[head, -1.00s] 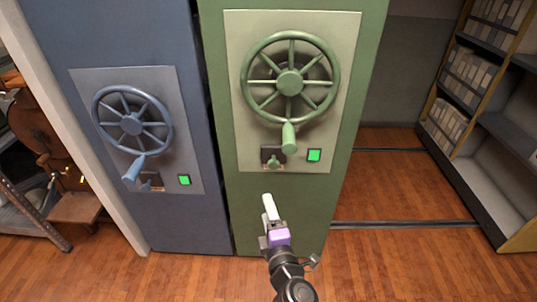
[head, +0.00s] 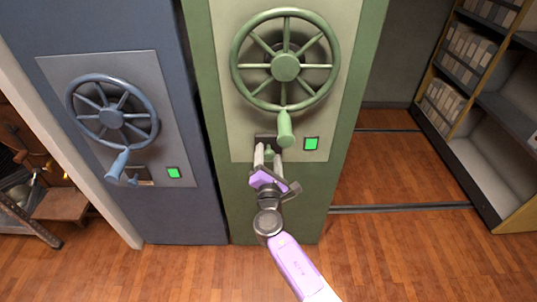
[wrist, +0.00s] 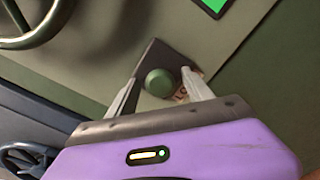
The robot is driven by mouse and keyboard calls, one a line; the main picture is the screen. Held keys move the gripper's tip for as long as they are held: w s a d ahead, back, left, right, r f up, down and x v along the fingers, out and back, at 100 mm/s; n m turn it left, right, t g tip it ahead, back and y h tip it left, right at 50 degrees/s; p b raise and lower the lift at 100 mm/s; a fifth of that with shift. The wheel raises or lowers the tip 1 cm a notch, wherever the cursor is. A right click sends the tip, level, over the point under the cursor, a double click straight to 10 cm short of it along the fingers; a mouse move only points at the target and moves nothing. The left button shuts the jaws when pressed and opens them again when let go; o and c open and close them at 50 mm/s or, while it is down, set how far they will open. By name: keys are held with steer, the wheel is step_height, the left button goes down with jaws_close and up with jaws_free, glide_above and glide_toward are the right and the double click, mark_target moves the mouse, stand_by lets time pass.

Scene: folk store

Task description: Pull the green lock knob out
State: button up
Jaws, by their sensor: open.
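The green lock knob (wrist: 159,82) is a round cap on a dark square plate (wrist: 150,57) in the wrist view. In the head view it is mostly hidden behind my gripper, below the green wheel's handle. My gripper (wrist: 152,92) is open, with one pale finger on each side of the knob. I cannot tell whether the fingers touch it. In the head view my gripper (head: 268,157) points up at the green cabinet's lock plate (head: 266,139).
The green handwheel (head: 285,67) and its hanging handle (head: 285,128) are just above my gripper. A lit green square (head: 311,144) is to the right. A blue cabinet (head: 180,215) with its own wheel stands left. Open floor and shelves (head: 490,130) are to the right.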

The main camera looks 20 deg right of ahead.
steer(key=shift+x, duration=0.85)
jaws_close()
